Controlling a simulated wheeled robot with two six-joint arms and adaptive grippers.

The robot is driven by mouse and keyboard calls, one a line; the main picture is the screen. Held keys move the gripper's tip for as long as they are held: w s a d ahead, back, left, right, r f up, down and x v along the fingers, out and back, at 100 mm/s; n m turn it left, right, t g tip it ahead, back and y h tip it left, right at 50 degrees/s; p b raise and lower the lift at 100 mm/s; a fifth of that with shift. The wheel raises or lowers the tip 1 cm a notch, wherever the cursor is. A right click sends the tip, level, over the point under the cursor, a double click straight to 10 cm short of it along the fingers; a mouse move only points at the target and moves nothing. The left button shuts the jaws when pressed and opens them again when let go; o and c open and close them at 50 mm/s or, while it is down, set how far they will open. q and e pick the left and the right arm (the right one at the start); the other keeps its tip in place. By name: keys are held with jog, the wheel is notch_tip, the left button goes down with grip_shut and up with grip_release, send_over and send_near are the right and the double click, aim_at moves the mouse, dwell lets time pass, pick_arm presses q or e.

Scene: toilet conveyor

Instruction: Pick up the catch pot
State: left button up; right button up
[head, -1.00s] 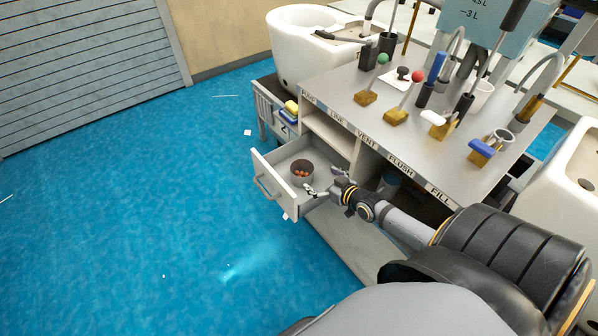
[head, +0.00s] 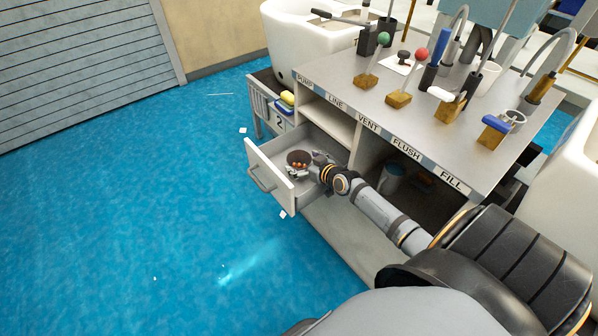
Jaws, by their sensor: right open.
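The catch pot (head: 297,156) is a small round dark-brown pot with several orange-brown bits inside. It sits in the pulled-out drawer (head: 262,158) under the bench. My right gripper (head: 304,166) is open and reaches into the drawer from the right, low over the pot. Its fingers cover the pot's near and right side, and I cannot tell whether they touch it. My left gripper is not in view.
The bench top (head: 400,105) above carries levers with coloured knobs, taps and cups. Open shelves beneath hold a pale bucket (head: 391,177). A white toilet (head: 300,45) stands behind. The blue floor (head: 130,220) left of the drawer is mostly clear.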

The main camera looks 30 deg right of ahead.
jog(key=shift+w, duration=0.1)
jog(key=c, duration=1.1)
